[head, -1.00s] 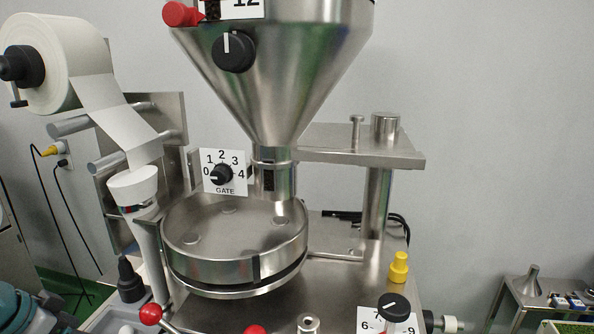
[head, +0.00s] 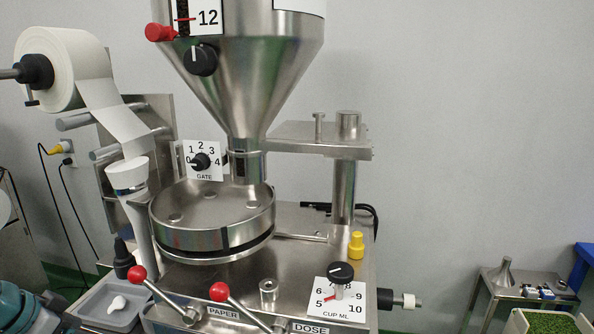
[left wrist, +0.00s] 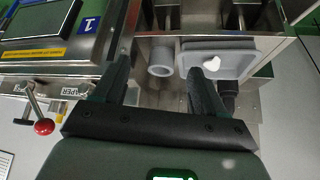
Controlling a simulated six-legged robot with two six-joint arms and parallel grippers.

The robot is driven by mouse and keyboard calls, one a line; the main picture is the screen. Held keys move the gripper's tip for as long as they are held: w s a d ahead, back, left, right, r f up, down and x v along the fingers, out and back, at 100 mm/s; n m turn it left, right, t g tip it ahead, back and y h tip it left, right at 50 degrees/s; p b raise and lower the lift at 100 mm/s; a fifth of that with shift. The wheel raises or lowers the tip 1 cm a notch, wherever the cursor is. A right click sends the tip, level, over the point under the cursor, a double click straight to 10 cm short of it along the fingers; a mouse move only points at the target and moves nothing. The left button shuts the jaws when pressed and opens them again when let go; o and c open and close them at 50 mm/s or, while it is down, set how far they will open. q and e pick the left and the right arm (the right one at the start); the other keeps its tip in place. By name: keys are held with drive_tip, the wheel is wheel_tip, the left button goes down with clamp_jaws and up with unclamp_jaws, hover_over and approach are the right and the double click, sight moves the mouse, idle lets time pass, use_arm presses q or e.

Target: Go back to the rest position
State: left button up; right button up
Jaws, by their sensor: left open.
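My left gripper (left wrist: 160,67) is open in the left wrist view, its two dark fingers apart. A grey round tube end (left wrist: 162,57) shows beyond the gap between them; I see nothing held. A grey tray (left wrist: 188,46) with a white item in it lies beyond the right finger. In the head view the teabag packer stands in the middle, with its steel hopper (head: 250,70) above a round drum (head: 210,240). A teal part of my own arm shows at the lower left, but the gripper's fingers do not. My right gripper is in neither current view.
Red-knobbed levers (head: 137,273) stick out at the packer's front; one lever knob (left wrist: 43,126) shows in the left wrist view. A grey tray (head: 88,306) holds a white scoop-like item at the lower left. A side table (head: 497,290) stands at the right.

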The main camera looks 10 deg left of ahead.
use_arm(q)
drive_tip(key=d+f+n+g+h, duration=0.1)
drive_tip(key=d+f+n+g, duration=0.1)
drive_tip(key=d+f, duration=1)
drive_tip(key=d+f+n+g, duration=0.2)
drive_tip(key=d+f, duration=0.6)
drive_tip(key=f, duration=0.8)
drive_tip(key=s+d+f+n+g, duration=0.1)
drive_tip(key=s+d+f, duration=0.3)
drive_tip(key=s+d, duration=0.3)
drive_tip(key=s+d+f+n, duration=0.1)
drive_tip(key=s+d+f, duration=0.3)
drive_tip(key=s+d, duration=0.3)
drive_tip(key=shift+s+f+g+h, duration=0.15)
drive_tip(key=shift+s+g+h, duration=0.2)
drive_tip(key=shift+s, duration=0.7)
drive_tip(key=shift+d, duration=0.1)
drive_tip(key=c, duration=0.6)
drive_tip(key=shift+o, duration=0.2)
drive_tip(key=shift+n, duration=0.3)
